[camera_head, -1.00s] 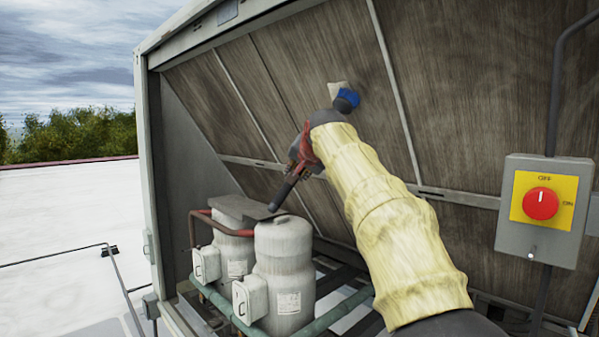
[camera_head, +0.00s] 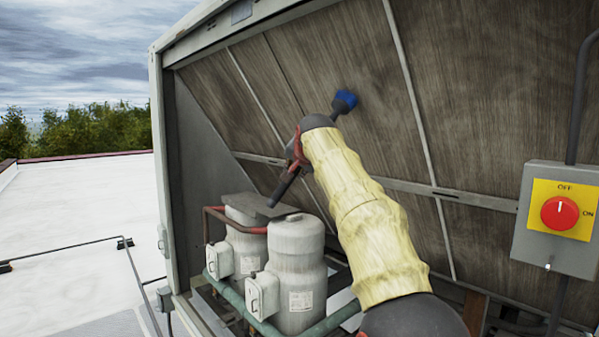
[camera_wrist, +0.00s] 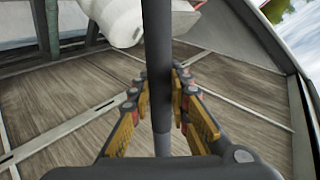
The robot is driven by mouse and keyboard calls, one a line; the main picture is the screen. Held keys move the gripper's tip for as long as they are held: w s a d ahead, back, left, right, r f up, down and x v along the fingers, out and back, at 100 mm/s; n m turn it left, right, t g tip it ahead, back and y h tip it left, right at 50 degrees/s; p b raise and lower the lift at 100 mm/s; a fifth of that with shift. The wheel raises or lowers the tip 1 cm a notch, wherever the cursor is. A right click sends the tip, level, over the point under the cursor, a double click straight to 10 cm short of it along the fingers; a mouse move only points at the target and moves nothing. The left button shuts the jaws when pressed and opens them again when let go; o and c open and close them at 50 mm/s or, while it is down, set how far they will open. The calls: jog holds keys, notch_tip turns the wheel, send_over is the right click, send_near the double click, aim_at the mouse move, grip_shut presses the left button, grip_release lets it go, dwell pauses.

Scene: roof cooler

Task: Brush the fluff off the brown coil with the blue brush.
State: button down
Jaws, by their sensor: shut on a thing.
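The brown coil (camera_head: 470,90) is a large slanted panel split by pale metal strips. My gripper (camera_head: 297,155) is shut on the brush, around its dark handle (camera_head: 285,188). The blue brush head (camera_head: 345,101) points up at the coil's middle section; I cannot tell whether the bristles touch it. In the wrist view, the brush handle (camera_wrist: 157,75) stands between the yellow and black fingers of my gripper (camera_wrist: 160,100), and the brush head is out of view. No fluff shows on the visible coil; my arm hides part of its lower area.
Two white compressor tanks (camera_head: 296,262) with pipes stand below the coil at left, under my gripper. A grey switch box (camera_head: 560,257) with a red knob at OFF is at right. A thin rail (camera_head: 60,255) crosses the white roof at left.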

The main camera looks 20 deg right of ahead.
jog(key=shift+r, duration=0.15)
jog(key=s+d+b, duration=0.3)
jog(key=s+b, duration=0.2)
jog(key=s, duration=0.4)
dwell(1.0)
jog(key=shift+d, duration=0.1)
jog(key=s+d+b, duration=0.2)
jog(key=s+b, duration=0.1)
jog(key=s, duration=0.4)
jog(key=shift+d, duration=0.35)
dwell(0.4)
jog(key=shift+a+f, duration=0.15)
jog(key=shift+f, duration=0.05)
jog(key=shift+s+a+f+b, duration=0.3)
jog(key=shift+a+f+b, duration=0.35)
jog(key=shift+a+b, duration=0.2)
jog(key=shift+s+a+f+b, duration=0.25)
jog(key=shift+a+f+b, duration=0.35)
jog(key=shift+a+b, duration=0.2)
